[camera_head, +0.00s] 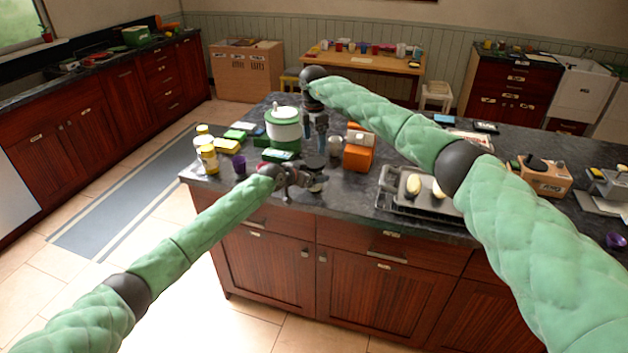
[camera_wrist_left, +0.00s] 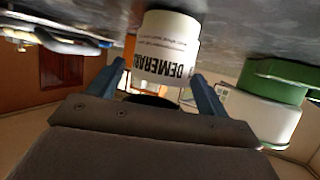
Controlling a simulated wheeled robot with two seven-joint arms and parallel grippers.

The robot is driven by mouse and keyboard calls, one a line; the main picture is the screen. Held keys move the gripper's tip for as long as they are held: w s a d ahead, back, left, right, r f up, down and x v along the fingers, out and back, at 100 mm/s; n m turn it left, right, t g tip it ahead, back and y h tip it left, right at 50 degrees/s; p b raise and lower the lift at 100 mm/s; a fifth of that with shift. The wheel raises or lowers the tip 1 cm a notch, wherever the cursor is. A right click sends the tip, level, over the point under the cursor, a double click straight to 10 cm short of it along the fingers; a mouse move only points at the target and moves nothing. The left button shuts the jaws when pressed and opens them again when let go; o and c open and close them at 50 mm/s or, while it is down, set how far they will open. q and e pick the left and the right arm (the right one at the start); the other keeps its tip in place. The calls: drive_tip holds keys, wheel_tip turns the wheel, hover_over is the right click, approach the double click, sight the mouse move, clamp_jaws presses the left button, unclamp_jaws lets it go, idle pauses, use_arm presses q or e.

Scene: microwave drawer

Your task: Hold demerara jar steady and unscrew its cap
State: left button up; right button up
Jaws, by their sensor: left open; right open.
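The demerara jar (camera_wrist_left: 168,48), white with black DEMERARA lettering, stands on the counter. In the left wrist view, which shows the scene upside down, it is between the fingers of my left gripper (camera_wrist_left: 158,74). In the head view my left gripper (camera_head: 308,180) is low over the counter's front edge, open, with the jar mostly hidden around it. I cannot tell whether the fingers touch the jar. My right gripper (camera_head: 320,145) points down above and behind my left one, open and empty. The jar's cap cannot be made out clearly.
A green-and-white canister (camera_head: 284,128) stands behind left, and an orange box (camera_head: 358,156) behind right. A purple cup (camera_head: 239,164) and yellow jars (camera_head: 208,158) stand left. A tray (camera_head: 400,201) lies right. Little counter is free.

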sight(314, 162)
use_arm(q)
drive_tip(key=shift+w+d+f, duration=0.15)
drive_tip(key=shift+w+d, duration=0.05)
drive_tip(key=c, duration=1.6)
use_arm(e)
drive_tip(key=shift+c, duration=0.9)
use_arm(q)
clamp_jaws()
use_arm(e)
drive_tip(key=shift+s+f, duration=0.1)
drive_tip(key=shift+f, duration=0.15)
drive_tip(key=shift+a, duration=0.35)
drive_tip(key=shift+d+r+m, duration=0.15)
drive_tip(key=shift+r+m, duration=0.15)
drive_tip(key=shift+m, duration=0.8)
drive_tip(key=shift+d+m, duration=0.2)
drive_tip(key=shift+m, duration=0.8)
drive_tip(key=shift+f, duration=4)
